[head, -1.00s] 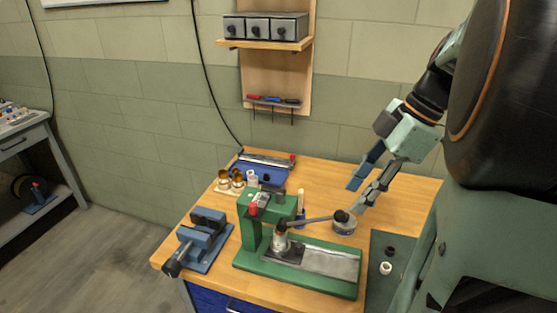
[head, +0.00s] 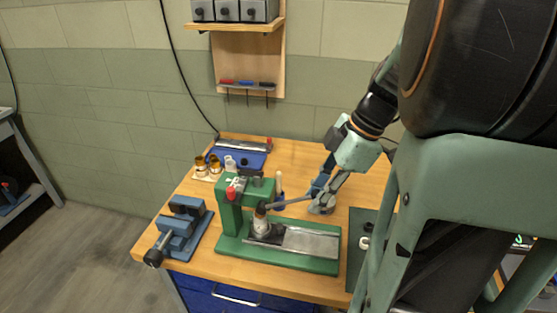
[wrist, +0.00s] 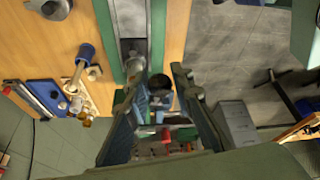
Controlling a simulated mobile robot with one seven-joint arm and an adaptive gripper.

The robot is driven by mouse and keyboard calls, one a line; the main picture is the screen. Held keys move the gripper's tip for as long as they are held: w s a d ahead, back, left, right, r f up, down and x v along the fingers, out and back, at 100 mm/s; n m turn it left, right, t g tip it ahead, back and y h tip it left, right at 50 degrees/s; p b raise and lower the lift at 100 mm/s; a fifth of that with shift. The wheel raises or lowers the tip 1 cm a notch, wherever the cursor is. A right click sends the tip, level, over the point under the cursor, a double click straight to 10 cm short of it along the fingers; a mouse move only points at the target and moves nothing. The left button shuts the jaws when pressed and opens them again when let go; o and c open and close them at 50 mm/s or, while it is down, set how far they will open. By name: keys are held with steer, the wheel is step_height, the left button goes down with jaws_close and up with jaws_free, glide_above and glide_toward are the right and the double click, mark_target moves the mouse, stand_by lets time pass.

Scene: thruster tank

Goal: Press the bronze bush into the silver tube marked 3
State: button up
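The green arbor press (head: 230,215) stands at the middle of the bench. A silver cylindrical piece (head: 261,226) is upright under its head; I cannot read a mark or tell whether a bush sits in it. The press lever (head: 292,200) points right and ends in a dark knob, mostly hidden in the head view. In the wrist view the dark knob (wrist: 160,84) lies between the fingertips. My gripper (head: 321,190) is open around or just above this knob; contact is unclear. Bronze-coloured pieces (head: 207,164) and a pale tube (head: 230,163) stand behind the press.
A blue vise (head: 183,228) is at the left front. A blue tray (head: 240,152) lies at the back. A dark mat (head: 358,270) with a white ring (head: 364,243) lies at right. The back right bench is clear.

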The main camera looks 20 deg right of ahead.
jaws_close()
steer(key=shift+f, duration=0.15)
steer(key=shift+s+d+f+y+b, duration=0.1)
steer(key=shift+f+y+b, duration=0.2)
steer(key=shift+b, duration=0.7)
steer(key=shift+r, duration=0.1)
steer(key=o, duration=0.6)
jaws_free()
steer(key=shift+c, duration=0.2)
steer(key=shift+d, duration=0.1)
